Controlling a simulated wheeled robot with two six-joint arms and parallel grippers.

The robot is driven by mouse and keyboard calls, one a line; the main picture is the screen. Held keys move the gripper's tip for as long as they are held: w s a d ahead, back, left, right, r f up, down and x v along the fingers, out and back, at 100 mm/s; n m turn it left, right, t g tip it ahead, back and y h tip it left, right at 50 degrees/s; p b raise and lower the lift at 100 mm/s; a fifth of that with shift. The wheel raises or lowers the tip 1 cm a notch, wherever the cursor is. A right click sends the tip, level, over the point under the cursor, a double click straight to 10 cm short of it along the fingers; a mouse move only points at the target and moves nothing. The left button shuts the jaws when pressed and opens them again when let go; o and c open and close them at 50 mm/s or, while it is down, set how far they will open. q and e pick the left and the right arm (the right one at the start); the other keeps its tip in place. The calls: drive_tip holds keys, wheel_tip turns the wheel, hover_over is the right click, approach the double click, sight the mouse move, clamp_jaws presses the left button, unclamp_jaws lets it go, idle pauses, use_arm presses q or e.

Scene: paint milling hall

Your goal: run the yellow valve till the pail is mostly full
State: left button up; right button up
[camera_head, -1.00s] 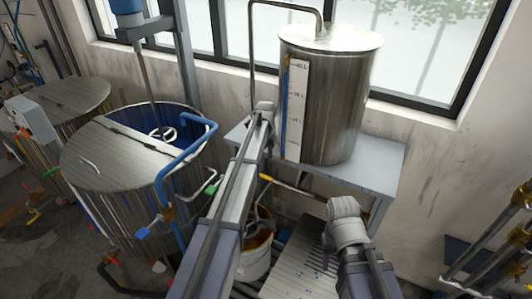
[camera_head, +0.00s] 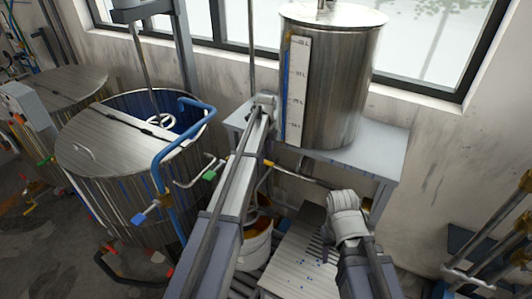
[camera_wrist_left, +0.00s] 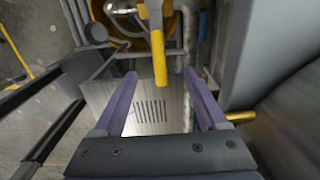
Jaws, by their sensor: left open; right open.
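In the left wrist view, the yellow valve's lever (camera_wrist_left: 159,55) hangs between the two purple fingers of my left gripper (camera_wrist_left: 160,95). The fingers are open, with a gap on both sides of the lever. In the head view a small yellow piece of the valve (camera_head: 268,163) shows beside my left arm, on a pipe under the tank bench. The pale pail (camera_head: 257,248) stands below, with orange paint visible inside; my arm covers part of it and I cannot read its level. My right gripper's fingers do not show.
A steel tank (camera_head: 325,85) with a level scale stands on a grey bench (camera_head: 375,150). A slotted metal platform (camera_head: 300,250) lies beside the pail. A large mixing vat (camera_head: 120,190) with blue pipe and coloured valve handles stands left. Pipes (camera_head: 495,245) are at right.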

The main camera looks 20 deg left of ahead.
sight(266, 163)
use_arm(q)
drive_tip(key=shift+f+b, duration=2.55)
drive_tip(key=shift+f, duration=0.35)
drive_tip(key=shift+c, duration=0.2)
clamp_jaws()
drive_tip(key=s+m, duration=0.1)
drive_tip(key=s+a+m, duration=0.1)
drive_tip(key=m, duration=0.1)
drive_tip(key=shift+s+m, duration=0.25)
drive_tip(key=shift+m, duration=0.05)
